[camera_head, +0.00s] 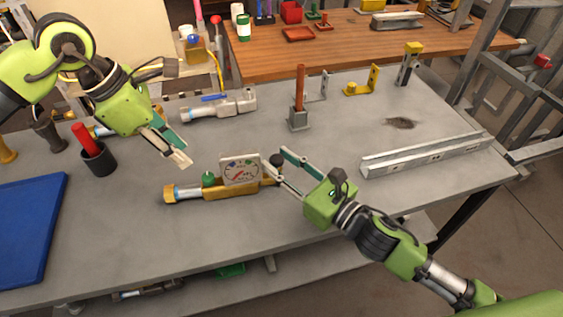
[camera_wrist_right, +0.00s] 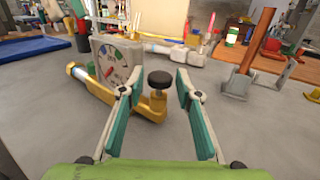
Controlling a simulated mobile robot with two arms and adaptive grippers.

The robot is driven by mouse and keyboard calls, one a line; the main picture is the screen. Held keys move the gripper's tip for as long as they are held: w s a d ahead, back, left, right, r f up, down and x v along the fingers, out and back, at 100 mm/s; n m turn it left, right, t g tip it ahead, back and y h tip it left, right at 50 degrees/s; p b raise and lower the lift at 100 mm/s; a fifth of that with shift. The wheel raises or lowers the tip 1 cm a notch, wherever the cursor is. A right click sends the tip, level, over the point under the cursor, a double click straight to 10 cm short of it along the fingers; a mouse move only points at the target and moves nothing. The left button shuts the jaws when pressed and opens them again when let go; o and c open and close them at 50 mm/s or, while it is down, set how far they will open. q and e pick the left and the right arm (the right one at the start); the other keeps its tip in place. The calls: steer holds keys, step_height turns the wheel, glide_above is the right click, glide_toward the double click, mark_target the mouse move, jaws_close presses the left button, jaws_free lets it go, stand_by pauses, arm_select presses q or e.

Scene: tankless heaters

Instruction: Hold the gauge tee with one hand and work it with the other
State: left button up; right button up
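The gauge tee (camera_head: 222,190) lies on the grey table, a brass and silver fitting with a square dial gauge (camera_head: 241,169), a green knob (camera_head: 208,179) and a black knob (camera_head: 277,159) at its right end. In the right wrist view the dial (camera_wrist_right: 115,64) and black knob (camera_wrist_right: 159,79) stand ahead. My right gripper (camera_head: 275,167) is open at the right end of the tee. The black knob appears between its fingertips (camera_wrist_right: 157,80) or just beyond them; contact cannot be told. My left gripper (camera_head: 185,153) is above the table, up and left of the tee, with its fingers apart and nothing between them.
A second silver fitting (camera_head: 220,105) lies behind the tee. A black cup with a red handle (camera_head: 98,157) and a blue tray (camera_head: 28,228) are on the left. A brown post (camera_head: 299,95) on a grey block and a metal channel (camera_head: 425,156) are on the right. The table front is clear.

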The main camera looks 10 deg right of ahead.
mark_target(208, 176)
jaws_close()
arm_select(q)
steer(key=shift+o, duration=1.3)
steer(key=w+d+r+n+g+y, duration=0.1)
steer(key=d+r+n+y, duration=0.1)
steer(key=d+n+y, duration=0.2)
step_height(208, 176, down, 11)
steer(key=shift+w+f, duration=0.1)
steer(key=shift+f, duration=0.1)
jaws_close()
